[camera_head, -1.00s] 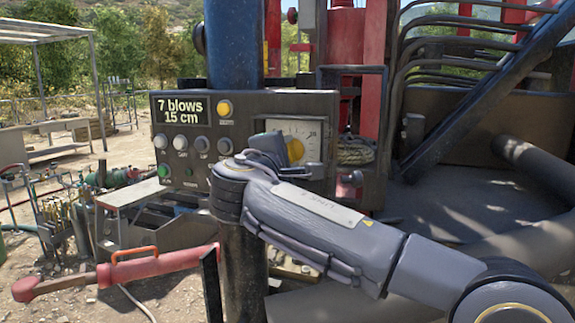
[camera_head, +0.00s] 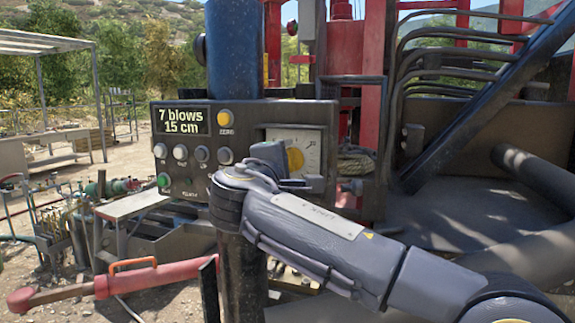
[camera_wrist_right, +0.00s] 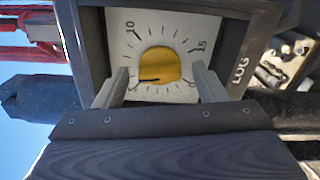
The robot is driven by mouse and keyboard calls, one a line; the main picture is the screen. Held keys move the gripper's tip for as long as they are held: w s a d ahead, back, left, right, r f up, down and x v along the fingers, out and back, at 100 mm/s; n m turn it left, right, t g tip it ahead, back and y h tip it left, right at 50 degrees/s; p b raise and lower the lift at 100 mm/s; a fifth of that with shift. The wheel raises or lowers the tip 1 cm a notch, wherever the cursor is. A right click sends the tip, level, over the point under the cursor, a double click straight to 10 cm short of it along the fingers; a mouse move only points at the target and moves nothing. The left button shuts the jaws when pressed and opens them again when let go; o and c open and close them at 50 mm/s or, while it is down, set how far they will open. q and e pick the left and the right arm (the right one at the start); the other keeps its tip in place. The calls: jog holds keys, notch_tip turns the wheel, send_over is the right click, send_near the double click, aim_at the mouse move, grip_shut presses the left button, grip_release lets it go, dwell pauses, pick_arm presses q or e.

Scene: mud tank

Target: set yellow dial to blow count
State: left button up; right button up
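The yellow dial (camera_head: 295,159) sits on a pale scale plate at the right of the dark control panel (camera_head: 172,142). In the right wrist view, the dial (camera_wrist_right: 160,66) shows marks 5, 10 and 15. Its black line points left, between 5 and 10 and nearer 5. My right gripper (camera_head: 277,162) is in front of the dial and partly covers the plate. In the right wrist view, its fingers (camera_wrist_right: 160,86) stand apart on either side of the dial's lower part; contact is not clear. The display (camera_head: 181,120) reads "7 blows 15 cm". My left gripper is not in view.
A yellow button (camera_head: 225,118) marked ZERO, several knobs and a green button (camera_head: 163,180) are on the panel left of the dial. The plate has a dark raised frame (camera_wrist_right: 90,45). A blue column (camera_head: 235,50) rises behind the panel. A red cylinder (camera_head: 155,279) lies at lower left.

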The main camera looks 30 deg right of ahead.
jog(key=b+v, duration=0.1)
jog(key=v, duration=0.7)
dwell(0.6)
